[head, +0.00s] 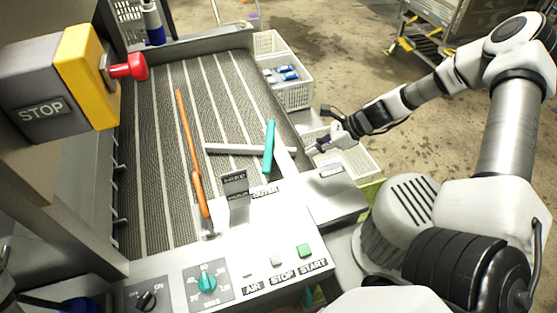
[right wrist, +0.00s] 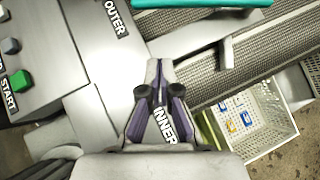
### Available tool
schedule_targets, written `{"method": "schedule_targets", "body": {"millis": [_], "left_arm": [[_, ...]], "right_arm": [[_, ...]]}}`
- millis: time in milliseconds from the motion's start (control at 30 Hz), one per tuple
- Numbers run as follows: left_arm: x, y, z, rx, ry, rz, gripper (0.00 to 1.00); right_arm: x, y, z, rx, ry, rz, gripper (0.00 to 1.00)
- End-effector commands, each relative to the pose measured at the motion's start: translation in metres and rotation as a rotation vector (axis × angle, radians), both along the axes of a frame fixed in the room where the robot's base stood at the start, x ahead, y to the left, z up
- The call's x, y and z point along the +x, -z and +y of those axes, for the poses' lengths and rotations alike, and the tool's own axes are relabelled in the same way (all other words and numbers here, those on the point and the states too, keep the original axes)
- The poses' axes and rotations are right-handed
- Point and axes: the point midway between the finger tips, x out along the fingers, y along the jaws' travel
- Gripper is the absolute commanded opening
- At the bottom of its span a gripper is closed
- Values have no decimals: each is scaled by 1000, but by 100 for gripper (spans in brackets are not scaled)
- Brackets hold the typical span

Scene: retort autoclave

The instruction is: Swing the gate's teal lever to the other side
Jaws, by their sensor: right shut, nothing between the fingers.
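The teal lever (head: 268,147) is a flat bar beside the right edge of the conveyor, with its near end close to the OUTER label (head: 265,191). It also shows at the top of the right wrist view (right wrist: 205,3). A grey gate bar (head: 230,149) runs across the belt to the lever. My right gripper (head: 318,146) is shut and empty, to the right of the lever and apart from it. In the right wrist view its fingers (right wrist: 157,92) sit above the INNER label (right wrist: 164,124). My left gripper is not seen.
An orange bar (head: 188,140) lies along the belt (head: 150,190). White crates (head: 290,92) stand beyond the right edge, one holding blue items. A control panel (head: 215,279) is in front; a red stop button (head: 129,67) sticks out at upper left.

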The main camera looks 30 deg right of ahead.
Motion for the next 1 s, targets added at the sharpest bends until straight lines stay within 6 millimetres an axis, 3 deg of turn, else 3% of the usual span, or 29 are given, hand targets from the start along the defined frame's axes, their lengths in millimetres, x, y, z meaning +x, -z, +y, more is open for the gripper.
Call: {"method": "schedule_targets", "body": {"millis": [33, 367, 600, 1000], "left_arm": [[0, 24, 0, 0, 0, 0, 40], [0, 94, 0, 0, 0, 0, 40], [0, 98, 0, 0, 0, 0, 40], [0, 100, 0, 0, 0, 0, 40]], "right_arm": [[4, 20, 5, -2, -4, 0, 0], [33, 68, 44, -6, -6, 0, 0], [54, 56, 71, -5, -6, -2, 0], [57, 55, 75, -3, -4, -2, 0]]}}
